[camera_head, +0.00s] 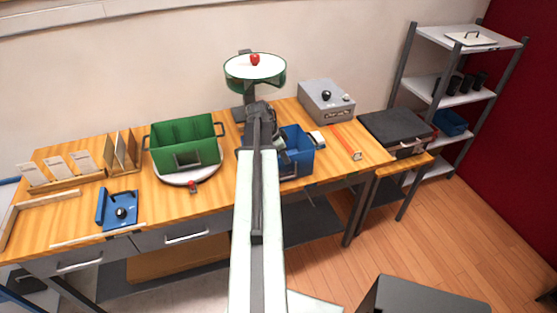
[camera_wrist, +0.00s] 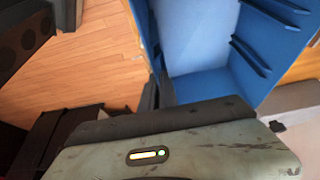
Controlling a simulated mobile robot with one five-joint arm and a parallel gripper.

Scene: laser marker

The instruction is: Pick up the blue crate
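The blue crate (camera_head: 300,158) stands on the wooden bench, right of the green crate, partly hidden behind my arm. It is open-topped. In the wrist view its blue inside and walls (camera_wrist: 200,40) fill the upper middle, with ribs on the right wall. My gripper (camera_head: 282,148) is at the crate's left side, near its rim. In the wrist view a dark finger part (camera_wrist: 158,92) shows close to the crate's near left edge. I cannot tell whether it touches the wall or whether the fingers are closed on it.
A green crate (camera_head: 185,150) sits on a round white plate to the left. A grey box (camera_head: 327,101) stands behind right. A green-rimmed round stand (camera_head: 255,72) is at the back. A dark-lidded machine (camera_head: 398,130) and shelf (camera_head: 440,90) are right.

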